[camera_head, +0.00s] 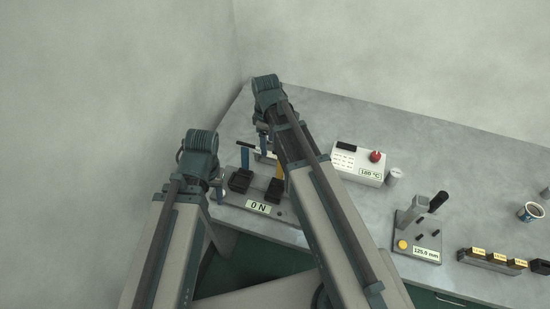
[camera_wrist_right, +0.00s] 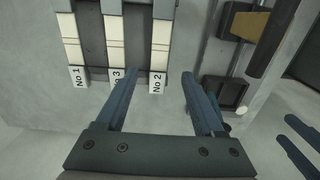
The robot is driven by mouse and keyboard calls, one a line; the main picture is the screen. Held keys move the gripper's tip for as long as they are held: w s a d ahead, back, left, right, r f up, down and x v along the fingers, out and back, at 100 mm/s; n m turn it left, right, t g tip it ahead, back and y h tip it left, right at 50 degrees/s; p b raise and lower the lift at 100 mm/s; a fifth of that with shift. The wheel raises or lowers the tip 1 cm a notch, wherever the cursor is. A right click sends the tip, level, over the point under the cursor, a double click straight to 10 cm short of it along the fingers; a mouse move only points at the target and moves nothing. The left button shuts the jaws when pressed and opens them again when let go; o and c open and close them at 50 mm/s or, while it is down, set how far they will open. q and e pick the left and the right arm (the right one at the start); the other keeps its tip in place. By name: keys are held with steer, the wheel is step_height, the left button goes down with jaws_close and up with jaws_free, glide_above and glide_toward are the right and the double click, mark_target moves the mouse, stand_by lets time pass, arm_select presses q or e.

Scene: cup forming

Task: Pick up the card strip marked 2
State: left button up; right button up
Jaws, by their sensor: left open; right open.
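The card strip marked 2 (camera_wrist_right: 161,42) is a white strip with a cream band and a "No 2" label at its near end. In the right wrist view it lies rightmost of three strips, beside strip 3 (camera_wrist_right: 115,40) and strip 1 (camera_wrist_right: 70,35). My right gripper (camera_wrist_right: 160,77) is open, its blue fingers on either side of the strip's label end in the picture; I cannot tell the height gap. In the head view I cannot make out the strips. My left gripper (camera_head: 217,188) is open at the left, by the press-like device.
The device reading 0 N (camera_head: 258,207) has black pads (camera_wrist_right: 226,92) and stands beside the strips. A white box reading 180 °C (camera_head: 357,163), a 125.0 mm fixture (camera_head: 417,240), a row of dark blocks (camera_head: 490,260) and a cup (camera_head: 530,212) stand to the right.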

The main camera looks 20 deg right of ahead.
mark_target(275, 156)
arm_select(q)
step_height(275, 156, down, 4)
steer(key=b, duration=0.3)
steer(key=shift+f, duration=0.15)
arm_select(e)
step_height(275, 156, down, 4)
steer(key=shift+d+f, duration=0.1)
jaws_close()
